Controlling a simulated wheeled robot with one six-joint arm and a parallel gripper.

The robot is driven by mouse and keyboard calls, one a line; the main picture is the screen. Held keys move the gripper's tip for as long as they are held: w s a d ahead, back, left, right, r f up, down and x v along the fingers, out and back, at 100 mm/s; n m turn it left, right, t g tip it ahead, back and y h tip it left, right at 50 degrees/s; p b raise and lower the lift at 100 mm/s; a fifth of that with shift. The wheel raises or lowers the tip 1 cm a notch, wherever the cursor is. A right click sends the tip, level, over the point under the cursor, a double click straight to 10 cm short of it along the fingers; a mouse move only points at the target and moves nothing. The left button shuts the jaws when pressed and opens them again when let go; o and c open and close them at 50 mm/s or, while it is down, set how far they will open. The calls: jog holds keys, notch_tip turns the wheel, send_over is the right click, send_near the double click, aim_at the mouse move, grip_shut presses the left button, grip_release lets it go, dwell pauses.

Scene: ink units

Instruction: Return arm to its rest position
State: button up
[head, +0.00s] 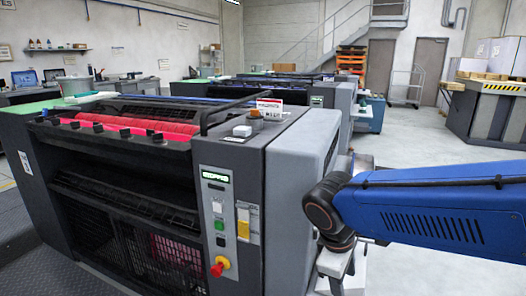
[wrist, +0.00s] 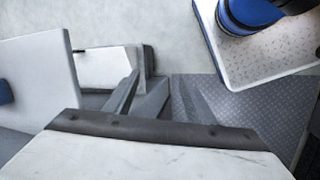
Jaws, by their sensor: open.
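My arm (head: 430,212) is blue and reaches in from the right edge of the head view, bent at a dark round joint beside the grey end of the near press. My gripper (head: 338,274) hangs low beside that press, partly cut off by the bottom edge. No held object shows in it. My own base platform, with a blue arm foot, shows at the top right of the wrist view.
The near press (head: 215,190) with red rollers stands close on the left of my arm. A second press (head: 340,98) is behind it. A pallet station (head: 490,110) stands at the far right. The pale floor (head: 430,135) between them is mostly clear.

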jog(key=s+d+r+m+t+y, duration=0.1)
jog(key=s+d+m+t+y, duration=0.2)
jog(key=s+d+m, duration=0.5)
jog(key=shift+d+r+m, duration=0.25)
jog(key=shift+d+m, duration=0.75)
jog(key=shift+m, duration=0.5)
jog(key=shift+s, duration=0.1)
